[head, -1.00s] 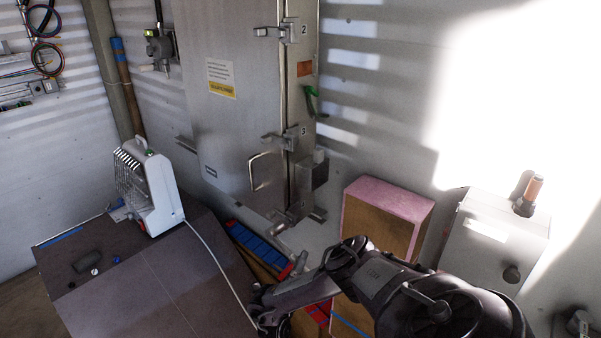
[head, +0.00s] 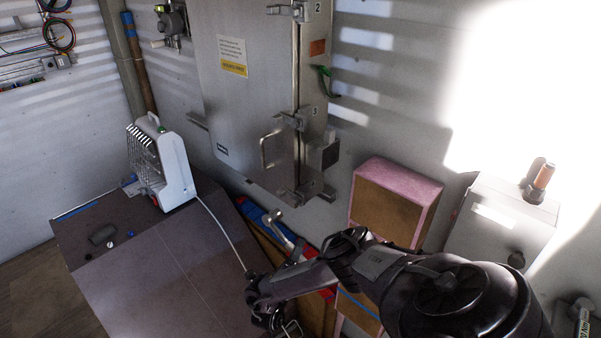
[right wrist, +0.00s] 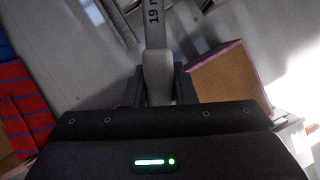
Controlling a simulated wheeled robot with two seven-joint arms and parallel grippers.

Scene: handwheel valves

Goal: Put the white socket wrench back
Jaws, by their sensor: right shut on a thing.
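The socket wrench (head: 275,218) shows in the head view as a pale metal head and short shaft rising past my forearm. In the right wrist view its light grey shank (right wrist: 157,72) is between my fingers, and the flat bar beyond carries the marking "19 m", cut off by the frame edge. My right gripper (right wrist: 158,88) is shut on the wrench. In the head view the gripper is mostly hidden behind my own arm. The far end of the wrench is cut off in the wrist view. My left gripper is not in view.
A pink-edged brown box (head: 395,205) stands right of the wrench. A grey metal cabinet (head: 255,90) hangs on the wall behind. A white heater (head: 160,165) stands on the dark surface (head: 165,270) at left. Red-and-blue striped material (right wrist: 25,105) lies low on the left.

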